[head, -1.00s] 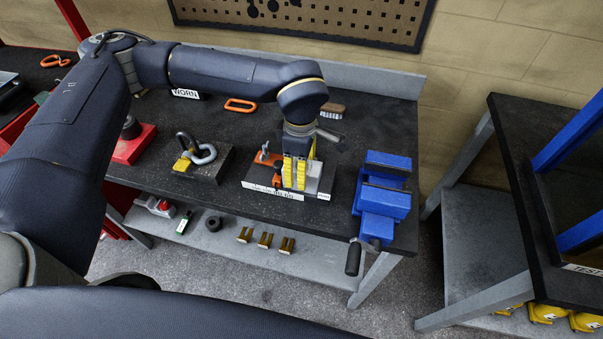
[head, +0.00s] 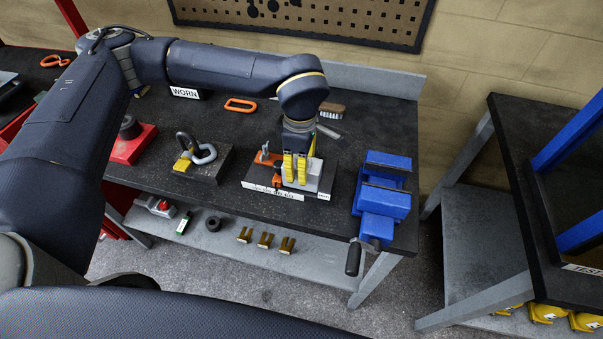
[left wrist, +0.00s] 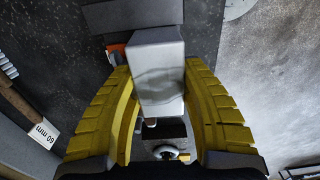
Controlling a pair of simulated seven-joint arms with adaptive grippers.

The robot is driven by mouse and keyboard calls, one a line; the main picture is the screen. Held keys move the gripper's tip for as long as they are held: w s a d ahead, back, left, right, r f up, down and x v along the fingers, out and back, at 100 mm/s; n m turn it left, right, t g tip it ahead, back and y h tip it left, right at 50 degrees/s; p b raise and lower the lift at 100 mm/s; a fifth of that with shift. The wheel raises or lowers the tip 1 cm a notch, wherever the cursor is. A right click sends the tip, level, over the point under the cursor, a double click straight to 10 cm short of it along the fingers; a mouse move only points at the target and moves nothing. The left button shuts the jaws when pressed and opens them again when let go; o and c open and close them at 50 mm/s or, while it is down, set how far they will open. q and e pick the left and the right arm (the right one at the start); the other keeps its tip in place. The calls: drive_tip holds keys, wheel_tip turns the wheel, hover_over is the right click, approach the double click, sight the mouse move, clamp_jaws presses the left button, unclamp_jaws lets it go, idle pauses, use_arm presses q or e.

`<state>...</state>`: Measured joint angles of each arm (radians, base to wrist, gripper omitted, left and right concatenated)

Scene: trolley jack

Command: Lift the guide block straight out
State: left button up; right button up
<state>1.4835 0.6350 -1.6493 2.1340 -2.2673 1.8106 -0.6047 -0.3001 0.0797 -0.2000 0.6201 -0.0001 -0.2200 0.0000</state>
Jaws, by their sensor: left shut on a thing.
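My left gripper (head: 295,170) has its yellow fingers down over a small fixture (head: 258,190) on the dark bench. In the left wrist view the two yellow fingers (left wrist: 160,110) close on opposite sides of a pale grey block (left wrist: 158,75), the guide block, with a smudged mark on its face. My right gripper is not in view.
A blue vise (head: 384,200) stands close to the right of the fixture. A dark block with a shackle (head: 204,155) sits to the left. A brush (head: 331,111), an orange ring (head: 240,105) and a WORN sign (head: 185,93) lie behind. Brass-coloured pieces (head: 265,240) are on the lower shelf.

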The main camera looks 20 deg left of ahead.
use_arm(q)
drive_tip(key=shift+r, duration=4.25)
